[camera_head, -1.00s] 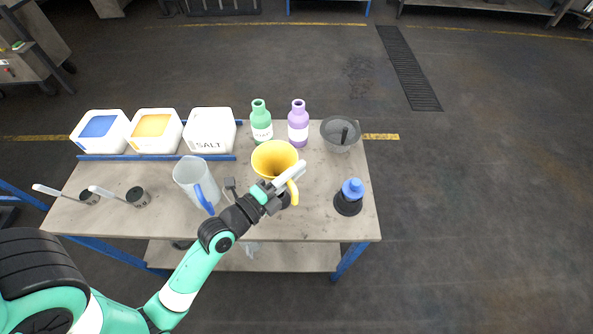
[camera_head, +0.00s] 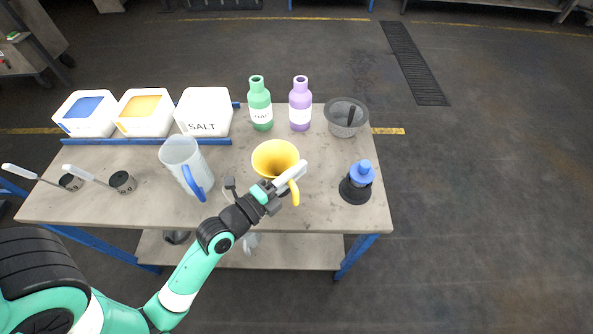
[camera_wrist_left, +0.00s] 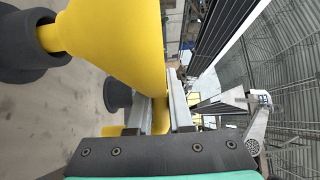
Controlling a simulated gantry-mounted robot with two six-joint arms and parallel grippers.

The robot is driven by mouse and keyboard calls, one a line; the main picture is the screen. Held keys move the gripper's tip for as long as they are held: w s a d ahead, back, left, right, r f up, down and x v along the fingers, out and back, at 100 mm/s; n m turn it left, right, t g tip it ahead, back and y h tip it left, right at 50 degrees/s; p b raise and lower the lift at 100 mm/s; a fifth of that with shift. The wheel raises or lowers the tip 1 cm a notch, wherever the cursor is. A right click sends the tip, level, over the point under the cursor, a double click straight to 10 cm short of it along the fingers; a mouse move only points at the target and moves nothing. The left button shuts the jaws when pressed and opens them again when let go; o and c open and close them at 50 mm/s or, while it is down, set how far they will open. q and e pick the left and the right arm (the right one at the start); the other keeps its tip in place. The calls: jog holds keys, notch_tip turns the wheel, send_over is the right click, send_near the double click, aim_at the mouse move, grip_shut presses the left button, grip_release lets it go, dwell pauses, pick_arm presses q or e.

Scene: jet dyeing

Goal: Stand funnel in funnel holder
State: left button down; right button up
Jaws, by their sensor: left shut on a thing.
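A yellow funnel (camera_head: 275,158) is held by its side handle, wide mouth up, over the middle of the table. My left gripper (camera_head: 284,184) is shut on that handle. In the left wrist view the funnel (camera_wrist_left: 118,40) fills the upper middle, and the fingers (camera_wrist_left: 170,112) clasp its yellow handle. Its narrow spout points at a dark grey flared piece (camera_wrist_left: 22,50), likely the funnel holder. I cannot tell whether the spout tip is inside it or apart from it. In the head view this piece is hidden by the funnel and gripper. My right gripper is not in view.
A black stand with a blue piece (camera_head: 362,172) is right of the funnel. A grey strainer (camera_head: 346,118), purple bottle (camera_head: 300,104) and green bottle (camera_head: 260,104) stand behind. A clear jug (camera_head: 184,164) is close on the left. White bins (camera_head: 204,112) line the back left.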

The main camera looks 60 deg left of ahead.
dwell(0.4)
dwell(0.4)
pick_arm(q)
jog(key=shift+f+b, duration=0.7)
jog(key=shift+b, duration=0.3)
jog(key=c, duration=0.7)
grip_release()
jog(key=shift+c, duration=0.2)
